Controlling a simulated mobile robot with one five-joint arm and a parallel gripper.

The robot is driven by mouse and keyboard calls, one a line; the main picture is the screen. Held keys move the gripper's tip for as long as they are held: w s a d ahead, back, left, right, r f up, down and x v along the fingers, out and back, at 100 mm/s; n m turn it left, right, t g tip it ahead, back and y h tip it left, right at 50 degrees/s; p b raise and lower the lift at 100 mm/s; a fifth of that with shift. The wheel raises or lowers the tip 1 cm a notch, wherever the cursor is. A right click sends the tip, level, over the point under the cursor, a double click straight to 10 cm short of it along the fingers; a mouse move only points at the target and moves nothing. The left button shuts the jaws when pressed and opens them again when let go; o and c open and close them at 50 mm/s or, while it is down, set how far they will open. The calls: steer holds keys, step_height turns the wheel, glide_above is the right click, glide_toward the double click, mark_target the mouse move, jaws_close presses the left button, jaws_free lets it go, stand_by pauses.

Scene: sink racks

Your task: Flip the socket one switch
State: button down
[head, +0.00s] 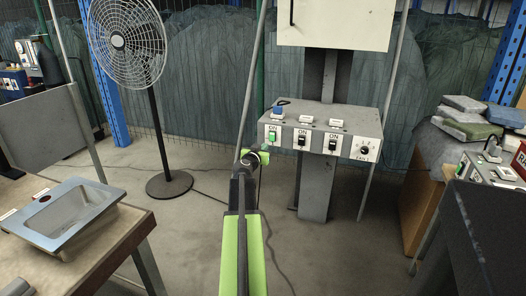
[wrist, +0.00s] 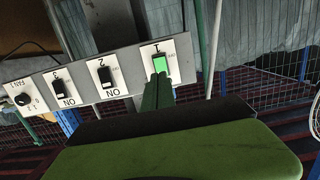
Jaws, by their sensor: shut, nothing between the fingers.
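The grey control box (head: 350,125) stands on a post in the head view and shows upside down in the wrist view. Its socket one switch (head: 272,136) is green and bright; it also shows in the wrist view (wrist: 160,64), below the label 1. Switches two (head: 302,138) and three (head: 333,143) are black. My gripper (head: 254,152) is in front of the box's left end. In the wrist view my gripper (wrist: 158,82) is shut and empty, its tips at the edge of the green switch. I cannot tell whether they touch it.
A knob (head: 364,149) sits at the box's right end. Plugs (head: 307,119) stand on the box top. A fan (head: 128,45) stands at the left behind a bench with a sink (head: 62,212). Clutter on a cabinet (head: 424,190) is at the right. Open floor lies between.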

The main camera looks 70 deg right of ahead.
mark_target(272, 139)
steer(key=d, duration=0.3)
steer(key=d+f, duration=0.1)
steer(key=d, duration=0.2)
steer(key=d+b, duration=0.1)
steer(key=d, duration=0.2)
steer(key=shift+w+f, duration=0.15)
steer(key=shift+w, duration=0.1)
steer(key=shift+a, duration=0.1)
steer(key=shift+d+f+b, duration=0.25)
steer(key=shift+d+b, duration=0.1)
steer(key=shift+d, duration=0.05)
steer(key=shift+a+r, duration=0.1)
steer(key=shift+r, duration=0.15)
steer(key=shift+f, duration=0.25)
steer(key=shift+d+r, duration=0.15)
steer(key=shift+d, duration=0.05)
steer(key=a+f+b, duration=0.1)
steer(key=a+f, duration=0.1)
steer(key=a, duration=1.2)
steer(key=shift+s+a+b, duration=0.3)
steer(key=shift+s+b, duration=0.05)
steer(key=shift+s, duration=0.1)
